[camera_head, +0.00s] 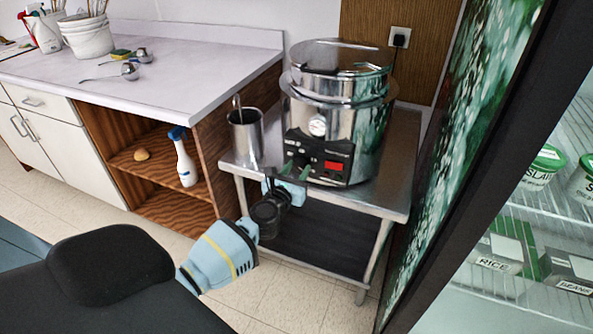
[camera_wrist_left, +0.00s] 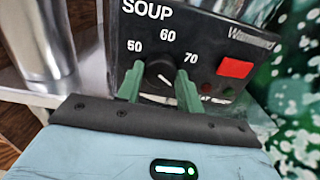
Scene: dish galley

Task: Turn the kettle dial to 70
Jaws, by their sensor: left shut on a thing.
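The kettle (camera_head: 340,110) is a large shiny steel pot on a steel stand, with a black control box on its front. The dial (camera_wrist_left: 160,74) is a black knob with a white mark, below the printed numbers 50, 60 and 70. The white mark slants toward the lower right, and I cannot tell its exact setting. My left gripper (camera_head: 294,169) reaches the box from the front. Its green fingers stand on both sides of the dial, shut on it, in the left wrist view (camera_wrist_left: 160,86). My right gripper is in neither view.
A steel canister (camera_head: 246,135) stands left of the kettle on the steel stand (camera_head: 395,180). A red display (camera_wrist_left: 236,67) sits right of the dial. A counter (camera_head: 180,70) is at the left, and a glass-fronted cabinet with tubs is at the right.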

